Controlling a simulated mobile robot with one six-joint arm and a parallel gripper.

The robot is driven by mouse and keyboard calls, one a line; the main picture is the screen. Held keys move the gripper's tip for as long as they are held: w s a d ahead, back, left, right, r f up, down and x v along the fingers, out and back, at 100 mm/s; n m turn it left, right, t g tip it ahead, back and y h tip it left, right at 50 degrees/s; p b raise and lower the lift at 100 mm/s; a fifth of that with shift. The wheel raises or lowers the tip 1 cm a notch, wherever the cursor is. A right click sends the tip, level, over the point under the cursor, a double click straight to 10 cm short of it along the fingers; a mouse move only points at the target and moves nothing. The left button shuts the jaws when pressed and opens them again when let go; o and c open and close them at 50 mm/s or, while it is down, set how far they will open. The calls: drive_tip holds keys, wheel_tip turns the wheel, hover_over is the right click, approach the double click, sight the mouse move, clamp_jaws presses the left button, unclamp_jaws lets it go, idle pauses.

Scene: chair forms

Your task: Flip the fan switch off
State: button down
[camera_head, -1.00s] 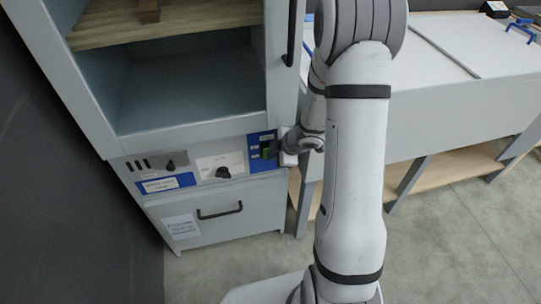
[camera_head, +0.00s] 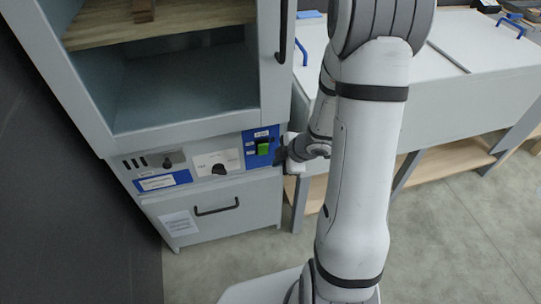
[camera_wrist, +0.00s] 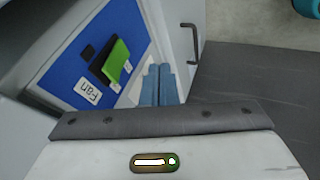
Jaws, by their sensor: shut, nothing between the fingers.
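The fan switch (camera_head: 262,149) is a green rocker on a blue panel (camera_head: 250,136) at the right end of the cabinet's control strip. In the wrist view the green switch (camera_wrist: 117,62) appears tilted out from a black housing, beside a white "Fan" label (camera_wrist: 88,90). My gripper (camera_head: 279,157) is just right of the switch, near the cabinet's right edge. Its fingers (camera_wrist: 158,84) are together and empty in the wrist view, apart from the green rocker in the picture. My forearm hides nothing of the switch.
A black knob (camera_head: 219,169) and another dark knob (camera_head: 168,163) sit left on the strip. A drawer with a black handle (camera_head: 217,208) is below, and an open cabinet compartment (camera_head: 185,90) is above. A grey-white bench (camera_head: 445,100) stands right of my arm.

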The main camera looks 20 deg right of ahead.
drive_tip(key=s+d+r+p, duration=0.1)
drive_tip(key=s+d+r, duration=0.1)
drive_tip(key=s+r, duration=0.1)
drive_tip(key=shift+s+r+p, duration=0.3)
drive_tip(key=shift+s+r, duration=0.1)
drive_tip(key=shift+s, duration=0.4)
drive_tip(key=shift+w+r, duration=0.1)
drive_tip(key=d+r+m+h+p, duration=0.25)
drive_tip(key=r+m+h, duration=0.2)
drive_tip(key=r, duration=0.45)
drive_tip(key=d+r+m+h+p, duration=0.25)
drive_tip(key=r+m, duration=0.35)
drive_tip(key=r, duration=0.3)
drive_tip(key=s+a+r+m+g+y+p, duration=0.1)
drive_tip(key=s+a+r+m, duration=0.2)
drive_tip(key=s+a+r, duration=0.1)
drive_tip(key=s+a+r+m+g+y+p, duration=0.1)
drive_tip(key=s+a+r+m, duration=0.2)
drive_tip(key=s+a, duration=0.3)
drive_tip(key=s+r, duration=0.1)
drive_tip(key=s, duration=0.1)
drive_tip(key=shift+s+r+g+y+p, duration=0.2)
drive_tip(key=shift+s+g+y+p, duration=0.1)
drive_tip(key=shift+g+y, duration=0.1)
